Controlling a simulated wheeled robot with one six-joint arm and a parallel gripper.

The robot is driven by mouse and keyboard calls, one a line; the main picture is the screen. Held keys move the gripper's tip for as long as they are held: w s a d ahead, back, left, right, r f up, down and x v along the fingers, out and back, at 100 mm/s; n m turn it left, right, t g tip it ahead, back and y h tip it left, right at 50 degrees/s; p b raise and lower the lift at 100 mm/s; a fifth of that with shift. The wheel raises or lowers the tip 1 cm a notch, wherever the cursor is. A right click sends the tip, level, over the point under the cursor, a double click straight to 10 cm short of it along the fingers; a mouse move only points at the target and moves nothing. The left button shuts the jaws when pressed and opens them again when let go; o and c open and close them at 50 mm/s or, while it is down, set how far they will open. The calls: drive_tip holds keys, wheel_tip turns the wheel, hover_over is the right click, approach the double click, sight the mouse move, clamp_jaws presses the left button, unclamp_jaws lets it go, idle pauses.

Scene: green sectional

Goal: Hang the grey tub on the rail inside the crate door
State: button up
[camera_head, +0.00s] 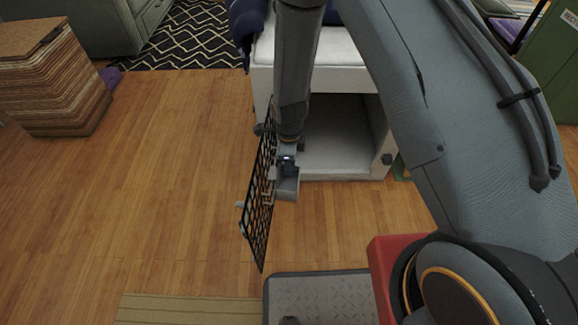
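The white crate (383,150) stands at the top middle, its front open and its inside looking empty where I can see it. Its black grid door (262,215) is swung open towards me, to the left of the opening. My gripper (288,163) points down just right of the door, in front of the crate. A small grey tub-like shape (287,188) is at the gripper's lower end, close to the door's inner side. I cannot tell whether it touches the door or hangs on a rail. The fingers are too small and hidden to read. The rail is not clear.
My arm hides the crate's upper right. A dark cloth (246,28) lies on the crate's top left. A brown stack (52,90) stands at the far left. A patterned rug (190,38) lies behind. Wood floor left of the door is clear.

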drive_tip(key=o, duration=0.5)
wheel_tip(320, 180, up, 8)
drive_tip(key=shift+f+p, duration=0.1)
drive_tip(key=shift+p, duration=0.6)
drive_tip(key=shift+r, duration=0.35)
drive_tip(key=s+d+r+n, duration=0.2)
drive_tip(key=s+r+n, duration=0.25)
drive_tip(key=r, duration=0.45)
drive_tip(key=s+d+r+n, duration=0.2)
drive_tip(key=s+r+n, duration=0.1)
drive_tip(key=r+n, duration=0.4)
drive_tip(key=s+d+r+n, duration=0.1)
drive_tip(key=s+r+n, duration=0.3)
drive_tip(key=r, duration=0.6)
drive_tip(key=s+d+r+n+p, duration=0.1)
drive_tip(key=s+d+r+n, duration=0.3)
drive_tip(key=s+r+n, duration=0.4)
drive_tip(key=shift+s+d+r+m+p, duration=0.2)
drive_tip(key=shift+d+r+m+p, duration=0.4)
drive_tip(key=shift+d+r+p, duration=1.4)
drive_tip(key=shift+s+d+r+m+p, duration=0.3)
drive_tip(key=shift+d+m+p, duration=0.4)
drive_tip(key=shift+p, duration=2.6)
drive_tip(key=shift+s+d+r+m+p, duration=0.15)
drive_tip(key=shift+d+r+m+p, duration=0.4)
drive_tip(key=shift+d+r+p, duration=1.45)
